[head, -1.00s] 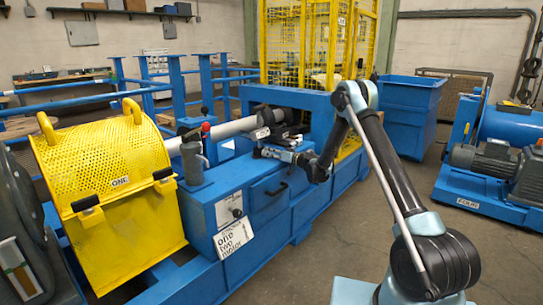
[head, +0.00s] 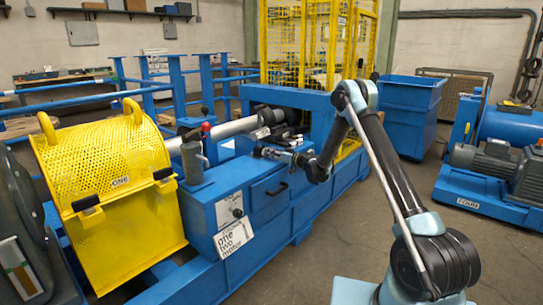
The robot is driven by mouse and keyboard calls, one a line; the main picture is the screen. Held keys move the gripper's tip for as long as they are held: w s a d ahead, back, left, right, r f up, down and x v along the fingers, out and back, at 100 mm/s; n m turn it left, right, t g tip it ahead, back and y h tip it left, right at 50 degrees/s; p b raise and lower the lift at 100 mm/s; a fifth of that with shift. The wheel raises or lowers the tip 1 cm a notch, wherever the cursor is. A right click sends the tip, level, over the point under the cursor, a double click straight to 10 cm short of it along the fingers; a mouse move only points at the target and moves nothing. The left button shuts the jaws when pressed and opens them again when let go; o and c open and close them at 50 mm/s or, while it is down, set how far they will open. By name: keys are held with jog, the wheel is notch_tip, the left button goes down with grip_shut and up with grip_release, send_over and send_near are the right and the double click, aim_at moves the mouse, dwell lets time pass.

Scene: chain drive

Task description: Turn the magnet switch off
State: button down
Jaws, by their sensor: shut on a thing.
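My gripper (head: 268,153) reaches in from the right, low beside the grey shaft (head: 236,127) on the blue machine bed. It is shut on a small part at its fingertips. That part is where the magnet switch would be, but it is too small and too covered by the fingers to make out. Dark fittings (head: 290,135) sit just behind the gripper at the shaft's end.
A yellow perforated guard (head: 100,160) labelled ONE and a grey cylinder (head: 192,162) stand left of the gripper. A blue frame (head: 318,105) and yellow mesh cage (head: 290,45) rise behind. Open floor lies right of the bed.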

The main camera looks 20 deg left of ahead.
jog(key=shift+n, duration=1.1)
jog(key=c, duration=1.8)
grip_release()
jog(key=shift+c, duration=0.2)
jog(key=shift+s+d, duration=0.1)
jog(key=v, duration=1.2)
